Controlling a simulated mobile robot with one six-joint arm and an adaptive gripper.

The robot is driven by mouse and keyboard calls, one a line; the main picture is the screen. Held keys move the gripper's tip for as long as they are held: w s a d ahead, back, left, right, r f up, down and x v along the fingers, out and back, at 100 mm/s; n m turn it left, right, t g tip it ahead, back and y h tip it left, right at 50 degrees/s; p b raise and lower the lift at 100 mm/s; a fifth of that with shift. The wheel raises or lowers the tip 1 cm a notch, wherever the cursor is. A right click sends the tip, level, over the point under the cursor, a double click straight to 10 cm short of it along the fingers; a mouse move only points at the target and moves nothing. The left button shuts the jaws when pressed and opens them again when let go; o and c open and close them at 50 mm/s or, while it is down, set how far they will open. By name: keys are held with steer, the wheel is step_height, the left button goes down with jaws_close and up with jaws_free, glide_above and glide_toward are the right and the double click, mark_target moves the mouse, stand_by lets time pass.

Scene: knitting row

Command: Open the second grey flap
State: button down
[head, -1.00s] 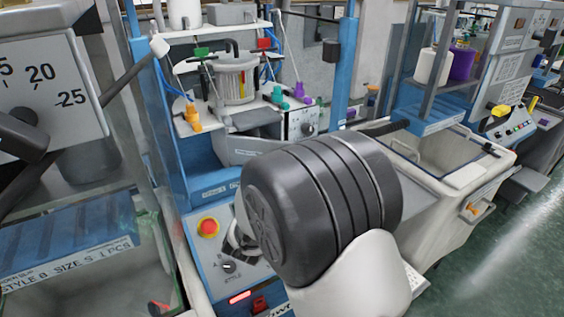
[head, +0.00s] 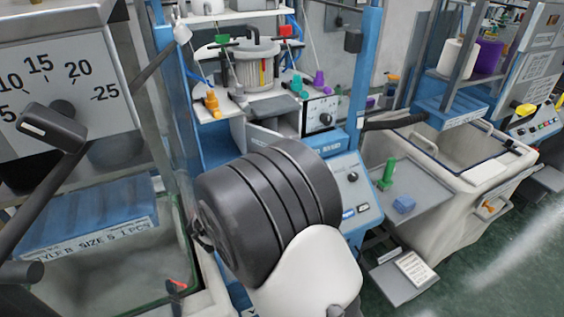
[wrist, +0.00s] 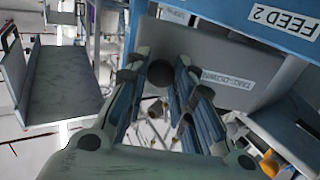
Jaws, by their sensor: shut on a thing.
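In the wrist view, my gripper (wrist: 158,85) has its fingers closed on either side of a dark round knob (wrist: 160,73). The knob sits in front of a grey flap (wrist: 205,55) that carries a white label, upside down in this view. The flap appears tilted, beneath a blue panel marked FEED 2 (wrist: 285,18). In the head view, my arm's large black joint hides my gripper. A grey panel (head: 264,138) shows just above the joint, under the glass cylinder; I cannot tell whether it is the same flap.
A control panel (head: 353,195) with a dial is right of my arm. A cream bin (head: 470,190) stands further right. A grey tray (wrist: 60,85) lies left in the wrist view.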

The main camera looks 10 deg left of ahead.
steer(key=c, duration=1.4)
jaws_free()
steer(key=shift+r, duration=0.1)
steer(key=shift+o, duration=0.2)
step_height(320, 180, up, 10)
